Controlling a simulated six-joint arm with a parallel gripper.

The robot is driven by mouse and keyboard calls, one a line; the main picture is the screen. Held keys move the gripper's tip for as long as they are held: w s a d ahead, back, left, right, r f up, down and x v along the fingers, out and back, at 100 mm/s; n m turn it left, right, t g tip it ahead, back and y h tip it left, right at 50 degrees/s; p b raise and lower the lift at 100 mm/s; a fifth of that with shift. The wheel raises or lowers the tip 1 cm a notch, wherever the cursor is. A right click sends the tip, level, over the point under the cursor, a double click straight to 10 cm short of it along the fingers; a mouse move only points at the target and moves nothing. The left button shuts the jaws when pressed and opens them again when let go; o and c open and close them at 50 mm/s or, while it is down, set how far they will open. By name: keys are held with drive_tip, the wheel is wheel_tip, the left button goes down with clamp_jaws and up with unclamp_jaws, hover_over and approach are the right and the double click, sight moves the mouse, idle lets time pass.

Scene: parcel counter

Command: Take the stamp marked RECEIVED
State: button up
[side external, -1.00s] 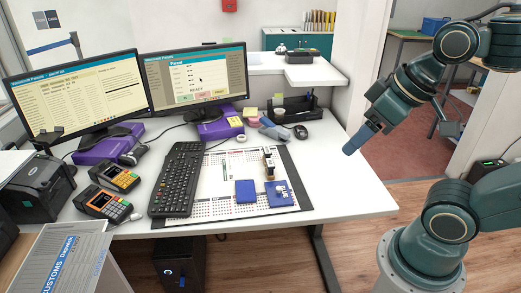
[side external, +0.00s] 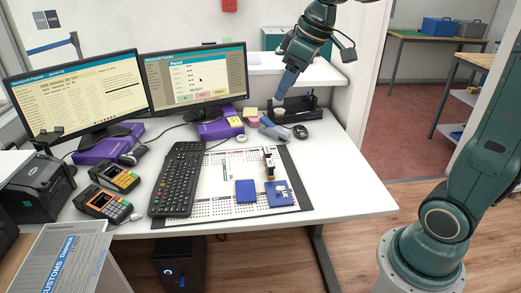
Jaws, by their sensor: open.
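A small upright stamp (side external: 268,163) with a dark and pale body stands on the desk mat (side external: 222,180), behind two blue pads. No marking on it is legible here, so I cannot tell whether it reads RECEIVED. The left blue pad (side external: 246,191) is plain. The right blue pad (side external: 279,194) has a pale mark or small item on it, too small to tell. My gripper (side external: 281,94) points down above the back right of the desk, up and behind the stamp in the picture. It is open and holds nothing visible.
A black organizer (side external: 297,107), sticky notes (side external: 251,113) and a mouse (side external: 300,131) are at the back right. A keyboard (side external: 178,178) lies left of the stamp. Two monitors (side external: 197,80) stand behind. The desk's right side (side external: 345,185) is clear.

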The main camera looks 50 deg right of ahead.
drive_tip(key=w+d+f+n, duration=0.25)
drive_tip(key=w+d, duration=0.35)
drive_tip(key=w, duration=0.3)
drive_tip(key=n+g+y, duration=0.2)
drive_tip(key=n+y, duration=0.1)
drive_tip(key=n, duration=0.1)
hover_over(268, 149)
drive_tip(key=s+d, duration=0.3)
wheel_tip(268, 149, down, 27)
drive_tip(key=shift+w+f, duration=0.1)
drive_tip(key=shift+f, duration=0.1)
drive_tip(key=shift+a+f+t, duration=0.1)
drive_tip(key=shift+t, duration=0.2)
drive_tip(key=shift+x, duration=4.2)
drive_tip(key=shift+x, duration=2.6)
